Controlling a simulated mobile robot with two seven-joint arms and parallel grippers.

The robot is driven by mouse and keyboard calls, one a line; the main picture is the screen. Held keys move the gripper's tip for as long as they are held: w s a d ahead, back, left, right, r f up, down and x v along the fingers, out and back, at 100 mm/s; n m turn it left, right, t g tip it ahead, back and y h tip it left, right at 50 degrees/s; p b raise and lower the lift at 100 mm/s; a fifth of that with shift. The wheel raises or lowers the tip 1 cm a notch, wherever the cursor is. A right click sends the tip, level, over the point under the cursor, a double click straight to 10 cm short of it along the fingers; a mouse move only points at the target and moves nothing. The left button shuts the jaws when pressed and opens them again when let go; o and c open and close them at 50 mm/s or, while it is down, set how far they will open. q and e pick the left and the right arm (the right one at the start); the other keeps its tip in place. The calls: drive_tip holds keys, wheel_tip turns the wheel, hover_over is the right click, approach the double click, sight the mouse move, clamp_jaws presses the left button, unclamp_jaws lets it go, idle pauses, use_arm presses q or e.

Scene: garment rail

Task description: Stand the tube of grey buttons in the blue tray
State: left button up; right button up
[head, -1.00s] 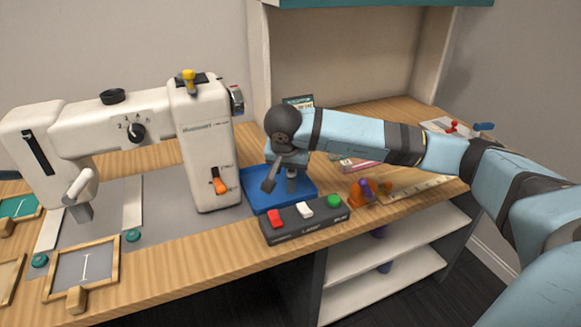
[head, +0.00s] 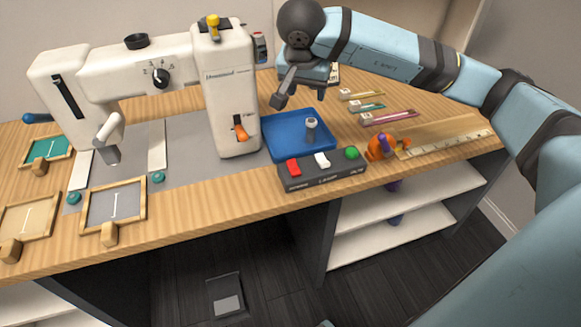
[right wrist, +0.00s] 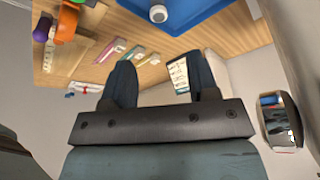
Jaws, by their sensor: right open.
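The tube of grey buttons (head: 311,131) stands upright in the blue tray (head: 277,147), towards its right side, with nothing holding it. In the right wrist view its round pale top (right wrist: 158,13) shows in the tray (right wrist: 188,12) at the upper edge. My right gripper (head: 302,95) is above and behind the tube, clear of it. In the right wrist view the two fingers (right wrist: 160,75) are spread apart with nothing between them. My left gripper is not in view.
A white sewing machine (head: 226,90) stands left of the tray. A control box (head: 323,170) with red, white and green buttons lies at its front. An orange object (head: 378,147), a ruler (head: 450,143) and several small packets (head: 388,117) lie to the right.

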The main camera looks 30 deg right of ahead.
drive_tip(key=s+a+f+g+y, duration=0.1)
drive_tip(key=s+a+f+y, duration=0.2)
drive_tip(key=a, duration=0.3)
drive_tip(key=s+a+f+m+g+y, duration=0.1)
drive_tip(key=s+a+f+g+y, duration=0.15)
drive_tip(key=a, duration=0.35)
drive_tip(key=s+a+f+y, duration=0.3)
drive_tip(key=a+y, duration=0.1)
drive_tip(key=a, duration=0.2)
drive_tip(key=s+a+r+m+g+y, duration=0.1)
drive_tip(key=s+a+r+m+y, duration=0.25)
drive_tip(key=a+m+y, duration=0.3)
drive_tip(key=s+a+r+m+y, duration=0.2)
drive_tip(key=s+a+m+y, duration=0.25)
drive_tip(key=y, duration=0.25)
drive_tip(key=w+d+f+m+t+h, duration=0.2)
drive_tip(key=d+f+m+t+h, duration=0.15)
drive_tip(key=m+t, duration=0.95)
drive_tip(key=w+d+f+m+t+h, duration=0.3)
drive_tip(key=m+t, duration=0.4)
drive_tip(key=m, duration=1.3)
drive_tip(key=s+d+f+m+g+h, duration=0.2)
drive_tip(key=s+f+m+h, duration=0.2)
drive_tip(key=f+m, duration=0.3)
drive_tip(key=s+d+f+m+g+h, duration=0.2)
drive_tip(key=s+f+m+g+h, duration=0.1)
drive_tip(key=f+m, duration=0.4)
drive_tip(key=shift+s+h, duration=0.55)
drive_tip(key=shift+s, duration=0.1)
